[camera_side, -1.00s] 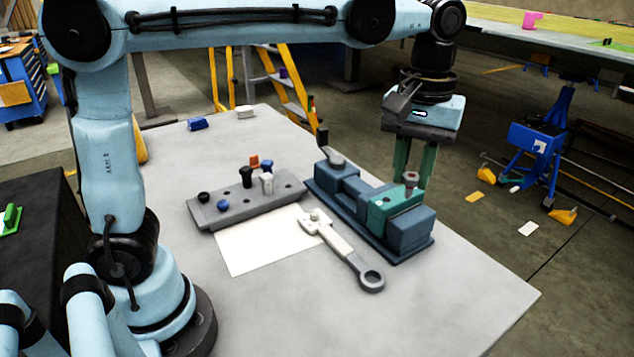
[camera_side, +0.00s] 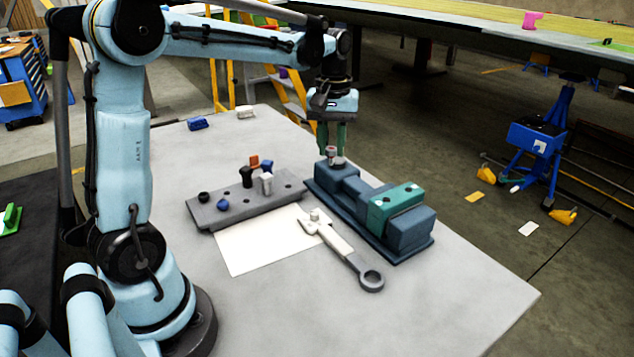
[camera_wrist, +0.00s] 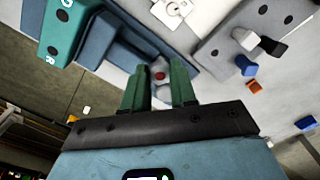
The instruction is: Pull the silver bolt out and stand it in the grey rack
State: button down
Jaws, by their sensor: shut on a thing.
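My gripper (camera_side: 332,146) is over the far left end of the blue jig, its green fingers pointing down. It is shut on a grey, silver-looking bolt (camera_side: 331,152) with a reddish top. In the wrist view that reddish top (camera_wrist: 160,76) shows between the fingers (camera_wrist: 160,88). The bolt's lower part is hard to make out, and I cannot tell whether it touches the silver piece below it. The jig's teal block (camera_side: 396,206) has no bolt standing on it. The grey rack (camera_side: 222,216) lies left of the jig and holds several coloured pegs; a hole is bare at its right end.
A grey wrench-like tool (camera_side: 345,250) lies between rack and jig, partly on a white sheet (camera_side: 250,248). An orange piece (camera_side: 253,160) sits behind the rack. A blue block (camera_side: 197,124) and a white block (camera_side: 245,112) lie at the table's back. The front table is clear.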

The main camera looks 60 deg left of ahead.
jog(key=s+a+f+n, duration=0.25)
jog(key=s+a, duration=0.25)
jog(key=a, duration=0.7)
jog(key=shift+m, duration=0.25)
jog(key=shift+w+d+f, duration=0.1)
jog(key=shift+d+f, duration=0.05)
jog(key=shift+f, duration=1.65)
jog(key=shift+w+d+f, duration=0.1)
jog(key=shift+f, duration=1.7)
jog(key=shift+f, duration=0.2)
jog(key=shift+f, duration=1)
jog(key=c, duration=0.8)
grip_release()
jog(key=shift+r, duration=0.1)
notch_tip(320, 180, up, 12)
jog(key=shift+f, duration=0.1)
